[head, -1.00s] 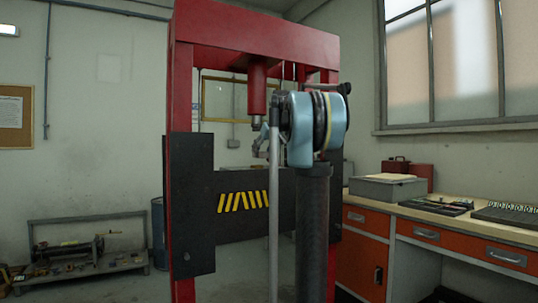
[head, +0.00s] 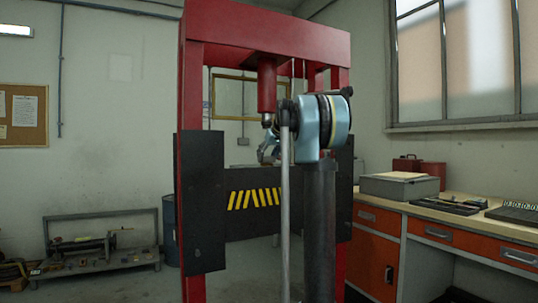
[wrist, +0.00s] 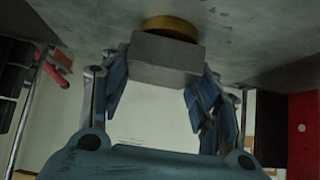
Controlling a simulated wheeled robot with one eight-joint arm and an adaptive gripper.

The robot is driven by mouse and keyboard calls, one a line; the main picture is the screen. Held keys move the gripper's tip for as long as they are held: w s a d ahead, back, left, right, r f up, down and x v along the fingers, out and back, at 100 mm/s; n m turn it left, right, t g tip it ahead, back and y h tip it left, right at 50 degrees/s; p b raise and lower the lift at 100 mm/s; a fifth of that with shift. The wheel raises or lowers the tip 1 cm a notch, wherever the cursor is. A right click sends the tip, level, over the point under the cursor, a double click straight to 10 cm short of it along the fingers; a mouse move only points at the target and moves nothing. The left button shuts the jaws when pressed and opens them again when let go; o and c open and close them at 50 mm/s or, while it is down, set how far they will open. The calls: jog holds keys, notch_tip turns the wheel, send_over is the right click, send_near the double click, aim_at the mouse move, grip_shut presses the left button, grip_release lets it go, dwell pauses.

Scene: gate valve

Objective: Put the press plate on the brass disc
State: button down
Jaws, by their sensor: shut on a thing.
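In the wrist view a grey block, which looks like the press plate (wrist: 165,62), sits between the two blue fingers of my gripper (wrist: 160,80). My gripper is shut on it. The brass disc (wrist: 171,27) shows just beyond the plate's upper edge in the picture, against a grey surface. The plate covers part of it, and I cannot tell whether the two touch. In the head view my gripper (head: 268,151) is small, inside the red press frame below the ram (head: 267,88). My arm partly hides it, and neither plate nor disc is clear there.
The red press frame (head: 265,30) surrounds the work area. A dark crossbeam with yellow stripes (head: 255,199) lies below my gripper. A workbench (head: 460,225) with a grey box (head: 400,186) stands at the right. A low rack (head: 100,255) stands at the left.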

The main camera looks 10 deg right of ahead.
jog(key=c, duration=0.6)
grip_release()
jog(key=shift+f, duration=0.1)
jog(key=v, duration=1.2)
jog(key=s+f+m+g+h, duration=0.1)
jog(key=s+f+g, duration=0.1)
jog(key=s+f, duration=1.4)
jog(key=s+a+f+m+g+h, duration=0.1)
jog(key=s+f+g, duration=0.1)
jog(key=s+f, duration=1.4)
jog(key=s+f+m+g, duration=0.1)
jog(key=s+f+g, duration=0.1)
jog(key=s+f, duration=1.4)
jog(key=shift+s+a+f+h, duration=0.1)
jog(key=shift+a+f+h, duration=0.1)
jog(key=shift+f, duration=1.2)
jog(key=shift+s+a+f+h, duration=0.1)
jog(key=shift+a+f+h, duration=0.1)
jog(key=shift+f, duration=1.2)
